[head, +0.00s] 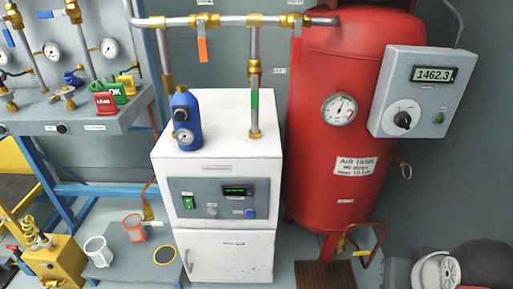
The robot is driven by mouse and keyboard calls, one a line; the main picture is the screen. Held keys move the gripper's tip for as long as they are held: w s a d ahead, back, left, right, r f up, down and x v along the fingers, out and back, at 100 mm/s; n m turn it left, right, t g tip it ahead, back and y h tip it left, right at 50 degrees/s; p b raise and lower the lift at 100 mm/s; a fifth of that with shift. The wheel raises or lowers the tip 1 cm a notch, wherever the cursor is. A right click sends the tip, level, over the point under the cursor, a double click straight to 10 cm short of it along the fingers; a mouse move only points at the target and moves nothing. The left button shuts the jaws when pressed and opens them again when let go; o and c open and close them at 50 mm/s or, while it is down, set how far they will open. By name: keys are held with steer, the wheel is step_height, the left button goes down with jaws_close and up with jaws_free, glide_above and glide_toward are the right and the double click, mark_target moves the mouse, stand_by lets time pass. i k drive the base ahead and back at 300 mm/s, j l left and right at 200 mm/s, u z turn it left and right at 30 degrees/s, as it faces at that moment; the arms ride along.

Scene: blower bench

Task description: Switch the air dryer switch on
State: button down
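The air dryer (204,250) is a white upright cabinet in the middle of the head view, just left of the red tank. Its dark grey front panel carries a small green switch (188,202) at the left. A lit green display (238,191) and a blue round button (249,212) are at the panel's right, with a small grey knob (212,211) between. The switch faces me with nothing in front of it; its position is too small to tell. My gripper is not in view.
A blue canister with a gauge (186,119) stands on the dryer, and pipes rise from its top. The red air tank (330,215) is close on the right. A low platform with cups (118,268) stands at lower left. A grey control box (417,92) reads 1462.3.

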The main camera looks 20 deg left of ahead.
mark_target(188, 202)
steer(key=j+u, duration=0.15)
steer(key=u, duration=0.2)
steer(key=j+u, duration=0.2)
steer(key=u, duration=0.15)
steer(key=j+u, duration=0.2)
steer(key=u, duration=0.15)
steer(key=l+z, duration=0.35)
steer(key=l, duration=0.25)
